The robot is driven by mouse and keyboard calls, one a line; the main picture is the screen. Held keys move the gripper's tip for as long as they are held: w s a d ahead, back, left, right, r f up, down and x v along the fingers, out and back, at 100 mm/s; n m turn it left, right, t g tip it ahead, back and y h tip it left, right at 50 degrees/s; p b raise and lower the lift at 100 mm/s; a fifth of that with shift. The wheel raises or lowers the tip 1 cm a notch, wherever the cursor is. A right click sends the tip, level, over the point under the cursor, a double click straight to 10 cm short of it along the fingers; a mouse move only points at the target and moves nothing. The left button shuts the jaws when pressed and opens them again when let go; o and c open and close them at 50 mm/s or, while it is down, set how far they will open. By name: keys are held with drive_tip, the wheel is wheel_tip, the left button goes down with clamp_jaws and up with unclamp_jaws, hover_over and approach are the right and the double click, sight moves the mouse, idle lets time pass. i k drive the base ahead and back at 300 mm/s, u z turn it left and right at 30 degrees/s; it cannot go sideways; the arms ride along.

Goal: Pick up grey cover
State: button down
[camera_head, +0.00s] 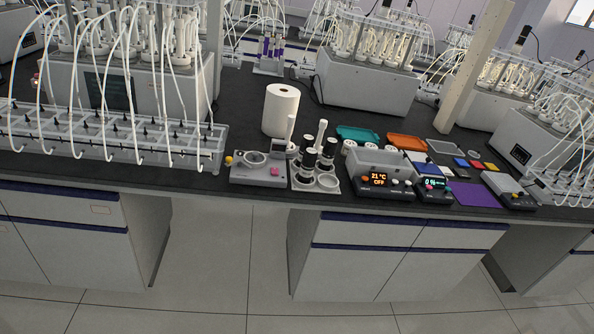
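My gripper is not in view. I cannot tell for sure which thing is the grey cover. A light grey, box-like piece (378,160) sits on the black bench, right behind a dark controller (372,188) that reads 21 °C and OFF. It is partly hidden by that controller. A flat grey tray or lid (443,148) lies further right, beside an orange tray (406,142). Both grey pieces are small and far off in this view.
A paper roll (281,110) and a grey rack with black-topped bottles (316,181) stand left of the controller. Tubed reactors (130,90) fill the left bench. A teal tray (358,133) and a purple mat (473,195) lie on the bench. Floor in front is clear.

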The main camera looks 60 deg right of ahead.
sight(254, 158)
drive_tip(key=z, duration=0.05)
drive_tip(key=k, duration=0.4)
drive_tip(key=z, duration=1.15)
drive_tip(key=i, duration=1.1)
drive_tip(key=z, duration=3.15)
